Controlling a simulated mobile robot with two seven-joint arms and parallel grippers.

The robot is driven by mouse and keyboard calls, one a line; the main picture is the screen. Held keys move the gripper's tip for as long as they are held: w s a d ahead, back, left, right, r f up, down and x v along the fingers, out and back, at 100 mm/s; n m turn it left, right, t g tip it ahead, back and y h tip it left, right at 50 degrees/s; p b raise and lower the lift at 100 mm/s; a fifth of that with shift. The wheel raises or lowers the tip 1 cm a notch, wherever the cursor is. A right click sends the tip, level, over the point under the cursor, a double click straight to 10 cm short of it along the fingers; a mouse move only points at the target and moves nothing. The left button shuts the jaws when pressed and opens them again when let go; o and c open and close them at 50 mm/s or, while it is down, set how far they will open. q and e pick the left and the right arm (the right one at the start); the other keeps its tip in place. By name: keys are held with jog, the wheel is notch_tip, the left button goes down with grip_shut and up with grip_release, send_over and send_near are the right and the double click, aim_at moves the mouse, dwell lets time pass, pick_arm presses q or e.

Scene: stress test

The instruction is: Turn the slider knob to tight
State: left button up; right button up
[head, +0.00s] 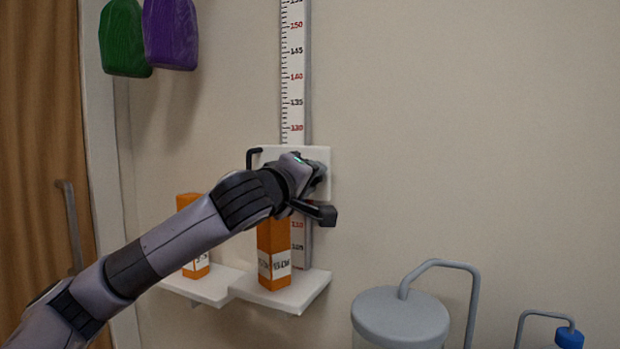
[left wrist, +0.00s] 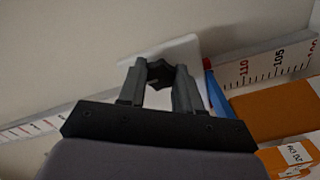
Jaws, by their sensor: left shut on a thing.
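The white slider plate (head: 320,156) sits on a vertical wall ruler (head: 293,60), just below the 130 mark. My left gripper (head: 317,172) reaches the front of this plate, and my wrist hides much of it in the head view. In the left wrist view my left gripper (left wrist: 161,66) is shut on the dark slider knob (left wrist: 160,75), with a finger on either side of it. The white plate (left wrist: 190,46) shows behind the knob. I cannot read any tight or loose marking. My right gripper is not in view.
Orange boxes (head: 273,240) stand on white shelves (head: 300,296) under my left arm. A grey-lidded canister (head: 400,316) and a blue-capped bottle (head: 568,338) are at lower right. Green (head: 124,40) and purple (head: 171,35) items hang at upper left. The wall right of the ruler is bare.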

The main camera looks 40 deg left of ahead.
pick_arm(q)
jog(key=shift+f, duration=0.1)
dwell(0.3)
jog(key=o, duration=1)
jog(key=shift+o, duration=0.2)
jog(key=b+v, duration=0.2)
jog(key=v, duration=0.5)
jog(key=shift+s, duration=0.1)
